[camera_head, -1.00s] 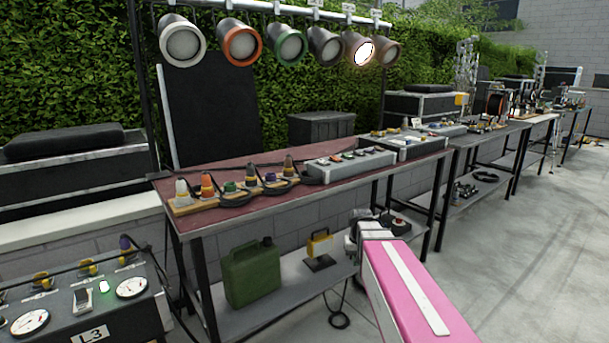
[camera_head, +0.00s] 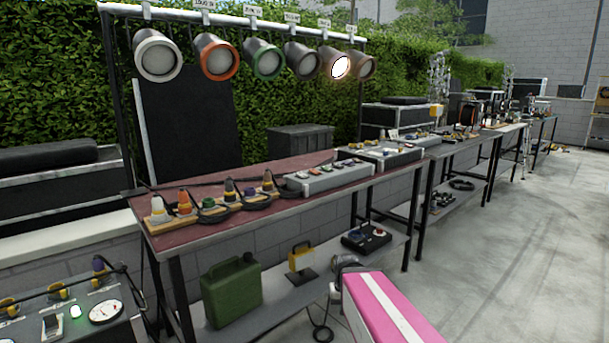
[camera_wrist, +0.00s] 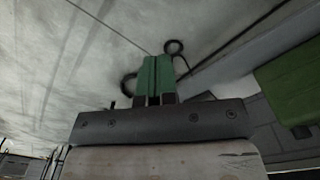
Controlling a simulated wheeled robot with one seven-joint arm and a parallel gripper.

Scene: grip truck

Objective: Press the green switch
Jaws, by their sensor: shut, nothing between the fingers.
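A grey switch box (camera_head: 325,180) with a row of small coloured switches sits on the red-topped table (camera_head: 255,225). The switches are too small for me to tell which one is green. My gripper (camera_wrist: 155,62) shows two green fingers pressed together and empty in the wrist view. It is low, over the concrete floor, near the table's lower shelf and well away from the switch box. In the head view my pink arm covers part of the shelf's front edge, and the fingers cannot be made out.
A wooden board (camera_head: 158,221) with several coloured plugs lies left of the switch box. The floor (camera_head: 470,270) at right is free.

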